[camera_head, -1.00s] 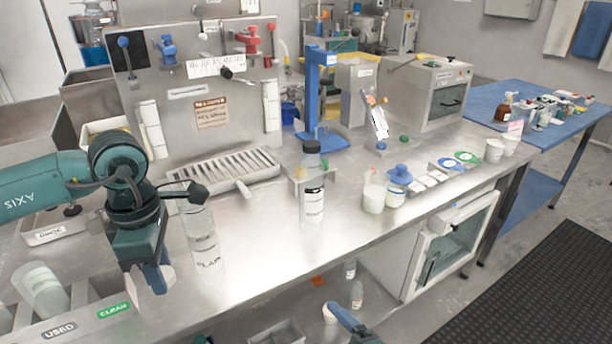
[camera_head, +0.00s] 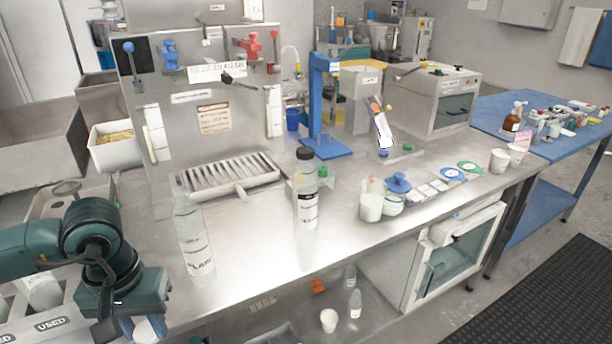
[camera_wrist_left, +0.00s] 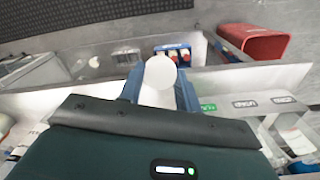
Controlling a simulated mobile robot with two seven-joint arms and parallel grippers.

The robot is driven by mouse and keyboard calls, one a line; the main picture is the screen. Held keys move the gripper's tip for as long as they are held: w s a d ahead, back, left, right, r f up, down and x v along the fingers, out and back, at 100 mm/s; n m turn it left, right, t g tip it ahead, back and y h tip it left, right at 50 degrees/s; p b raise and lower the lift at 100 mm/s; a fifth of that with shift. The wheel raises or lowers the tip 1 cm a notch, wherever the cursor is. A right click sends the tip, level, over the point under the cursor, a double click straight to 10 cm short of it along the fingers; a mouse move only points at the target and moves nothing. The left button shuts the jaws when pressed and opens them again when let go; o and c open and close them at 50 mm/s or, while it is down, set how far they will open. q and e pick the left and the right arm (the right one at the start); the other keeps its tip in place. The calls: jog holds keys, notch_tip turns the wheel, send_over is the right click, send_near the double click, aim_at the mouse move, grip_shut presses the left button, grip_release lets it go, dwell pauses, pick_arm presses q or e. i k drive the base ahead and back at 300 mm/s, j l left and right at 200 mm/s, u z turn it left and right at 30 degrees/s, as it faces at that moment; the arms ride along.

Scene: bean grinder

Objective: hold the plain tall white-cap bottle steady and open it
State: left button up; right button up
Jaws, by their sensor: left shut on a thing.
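The tall clear bottle (camera_head: 194,240) stands upright near the counter's front left, its label facing me. No cap shows on its top in the head view. My left gripper (camera_head: 140,328) is at the lower left, below and left of the bottle and apart from it. It is shut on a round white cap (camera_head: 146,332). In the left wrist view the same white cap (camera_wrist_left: 160,72) sits between the blue fingertips (camera_wrist_left: 158,90). My right gripper is not in view.
A dark-capped bottle (camera_head: 306,190) stands to the right of the tall bottle. A slotted drying tray (camera_head: 232,188) is behind. Jars (camera_head: 371,200) stand farther right. A white cup (camera_head: 329,320) sits below the counter. The counter between the two bottles is clear.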

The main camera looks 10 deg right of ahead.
aim_at(187, 220)
jog(key=i+l+z, duration=0.95)
jog(key=i+j, duration=0.35)
